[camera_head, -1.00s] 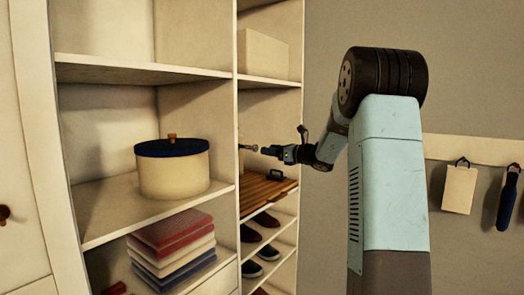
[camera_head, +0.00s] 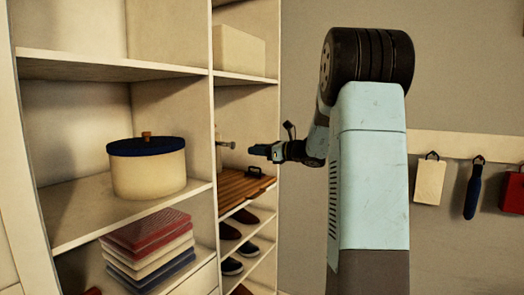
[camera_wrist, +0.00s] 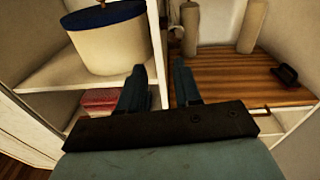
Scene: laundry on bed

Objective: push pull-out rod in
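The pull-out rod (camera_head: 226,144) is a short, light metal rod with a small end piece. It juts out in the right column of the white closet, above the wooden board. My gripper (camera_head: 252,150) is just right of it in the head view, slightly lower, with a small gap between them. In the wrist view my gripper (camera_wrist: 158,82) has its two dark fingers apart with nothing between them. I cannot tell for sure which of the pale upright shapes at the top of the wrist view, if any, is the rod.
The wooden pull-out board (camera_head: 243,186) has a black handle (camera_head: 256,171). Shoes (camera_head: 247,215) stand on shelves below. A round box with a blue lid (camera_head: 147,172) and folded cloths (camera_head: 147,250) fill the left column. Items hang from a wall rail (camera_head: 462,146) at right.

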